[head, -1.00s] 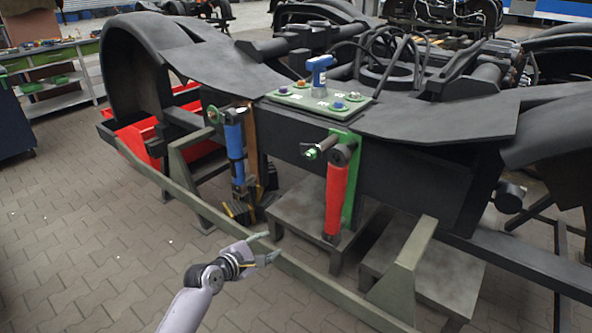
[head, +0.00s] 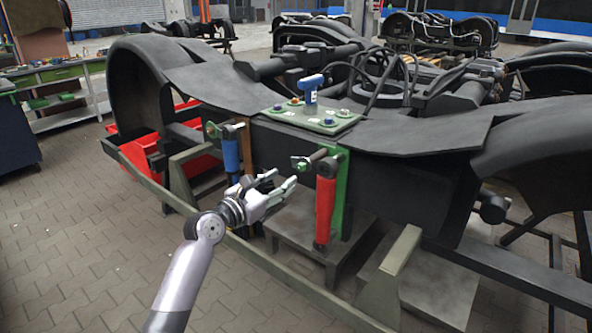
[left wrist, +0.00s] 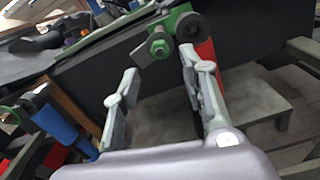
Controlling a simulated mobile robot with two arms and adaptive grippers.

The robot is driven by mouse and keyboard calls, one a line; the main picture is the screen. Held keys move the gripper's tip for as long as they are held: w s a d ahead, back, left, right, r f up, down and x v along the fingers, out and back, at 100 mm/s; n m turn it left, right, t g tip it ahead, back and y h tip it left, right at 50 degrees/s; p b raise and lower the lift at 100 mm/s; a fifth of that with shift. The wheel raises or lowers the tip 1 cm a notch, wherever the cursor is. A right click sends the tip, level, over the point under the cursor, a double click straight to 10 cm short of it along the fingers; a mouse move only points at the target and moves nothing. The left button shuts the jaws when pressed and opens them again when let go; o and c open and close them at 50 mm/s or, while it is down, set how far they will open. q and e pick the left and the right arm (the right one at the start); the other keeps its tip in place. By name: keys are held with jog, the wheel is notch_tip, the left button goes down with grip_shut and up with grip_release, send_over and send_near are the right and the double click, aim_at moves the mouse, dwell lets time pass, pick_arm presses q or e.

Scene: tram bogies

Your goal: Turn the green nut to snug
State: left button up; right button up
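The green nut (head: 301,164) sits on the end of a dark bolt at the top of the red damper (head: 325,210). In the left wrist view the green nut (left wrist: 160,47) shows just beyond and between my fingertips. My left gripper (head: 284,179) is open and empty, a little below and left of the nut in the head view. Its two fingers (left wrist: 159,62) are spread apart in the left wrist view and do not visibly touch the nut. My right gripper is not in view.
A green bracket (head: 343,190) stands behind the red damper. A blue damper (head: 231,155) hangs to the left. A blue tool (head: 312,84) stands on a green plate (head: 335,124) with coloured bolts. A low olive rail (head: 285,275) runs in front of the bogie.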

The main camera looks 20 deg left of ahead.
aim_at(300, 168)
pick_arm(q)
jog(key=x, duration=0.7)
jog(key=shift+w, duration=0.15)
jog(key=shift+f, duration=0.1)
grip_shut()
